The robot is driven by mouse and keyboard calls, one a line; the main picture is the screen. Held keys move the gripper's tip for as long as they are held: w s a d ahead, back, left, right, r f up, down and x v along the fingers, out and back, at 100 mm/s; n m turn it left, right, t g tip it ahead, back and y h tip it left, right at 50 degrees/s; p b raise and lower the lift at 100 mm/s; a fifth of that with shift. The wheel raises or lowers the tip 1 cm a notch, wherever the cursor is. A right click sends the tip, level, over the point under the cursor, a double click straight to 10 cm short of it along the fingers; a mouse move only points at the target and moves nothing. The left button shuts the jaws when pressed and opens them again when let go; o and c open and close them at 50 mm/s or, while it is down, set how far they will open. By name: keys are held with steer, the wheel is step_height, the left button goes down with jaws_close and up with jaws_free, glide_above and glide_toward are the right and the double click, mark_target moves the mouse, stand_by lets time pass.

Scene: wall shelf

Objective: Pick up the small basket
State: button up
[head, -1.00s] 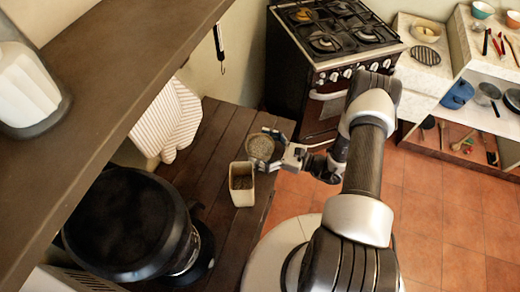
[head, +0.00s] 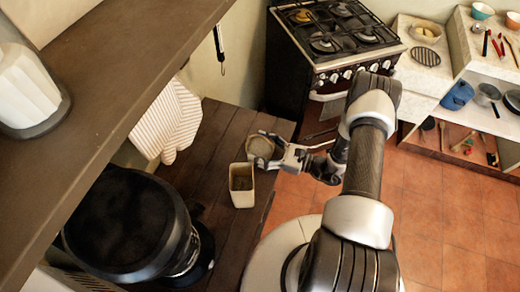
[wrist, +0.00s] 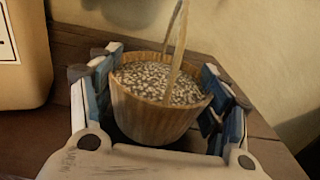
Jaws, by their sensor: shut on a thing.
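The small basket (wrist: 155,118) is a light wooden, ribbed tub with a thin upright handle, filled with speckled grains. In the wrist view it sits between the two fingers of my gripper (wrist: 158,85), which is shut on it from both sides. In the head view the small basket (head: 260,147) is a small round shape at the right part of the dark wooden counter (head: 222,128), with my gripper (head: 266,146) around it. Its underside is hidden, so I cannot tell whether it touches the counter.
A cream square container (head: 241,190) stands close by, nearer the camera. A black-lidded appliance (head: 130,225) stands at the lower left, under a brown shelf (head: 100,90). A striped mitt (head: 170,120) hangs at the wall. A stove (head: 335,50) is behind.

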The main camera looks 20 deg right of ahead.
step_height(320, 180, up, 20)
steer(key=p, duration=0.4)
steer(key=shift+p, duration=0.3)
